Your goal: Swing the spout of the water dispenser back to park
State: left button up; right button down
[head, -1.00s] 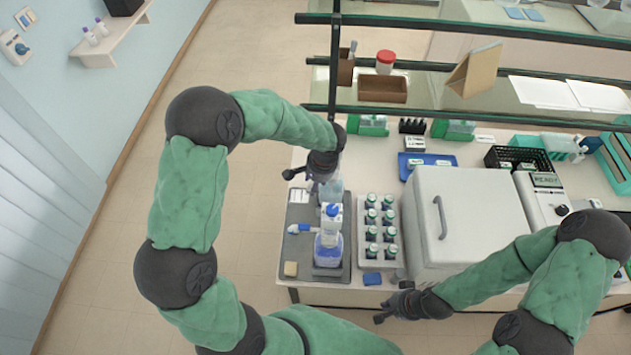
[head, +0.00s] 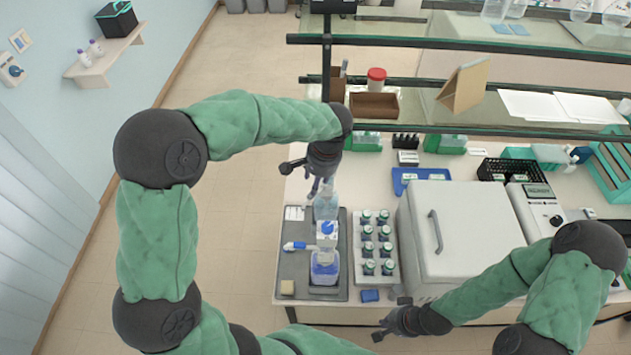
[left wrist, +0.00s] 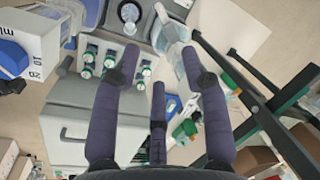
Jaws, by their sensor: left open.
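The water dispenser (head: 326,250) stands on a grey tray (head: 300,268); it has a white top, a blue cap and blue liquid in its bottle. Its blue-tipped spout (head: 295,246) points left in the head view. In the left wrist view the dispenser's white body (left wrist: 45,30) with printed scale is close at the upper left. My right gripper (head: 388,322) is apart from the dispenser, fingers spread, at the bench's front edge.
A white rack of several dark, green-capped bottles (head: 359,268) stands right of the dispenser. A large white box (head: 465,235) with a handle is farther right. Glass shelves with a green-edged rail (head: 440,129) hang behind my left gripper. The floor left of the bench is clear.

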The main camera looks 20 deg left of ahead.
pick_arm(q)
jog(key=shift+d+f+m, duration=0.25)
jog(key=shift+m, duration=0.05)
jog(key=c, duration=0.8)
jog(key=d+f+m+y, duration=0.1)
jog(key=m, duration=0.1)
jog(key=d+f+m+y+b, duration=0.1)
jog(key=d+m, duration=0.1)
jog(key=m, duration=0.1)
jog(key=s+d+f+m+y+b, duration=0.1)
jog(key=d+m, duration=0.1)
jog(key=shift+f, duration=0.15)
grip_shut()
jog(key=d+f+m+t+y+b, duration=0.2)
jog(key=d+m+y, duration=0.3)
jog(key=m, duration=0.5)
jog(key=w+a+f+h+p, duration=0.1)
jog(key=w+a+f, duration=0.2)
jog(key=a+f, duration=0.3)
jog(key=a, duration=0.3)
jog(key=shift+w+m, duration=0.15)
jog(key=shift+m, duration=0.25)
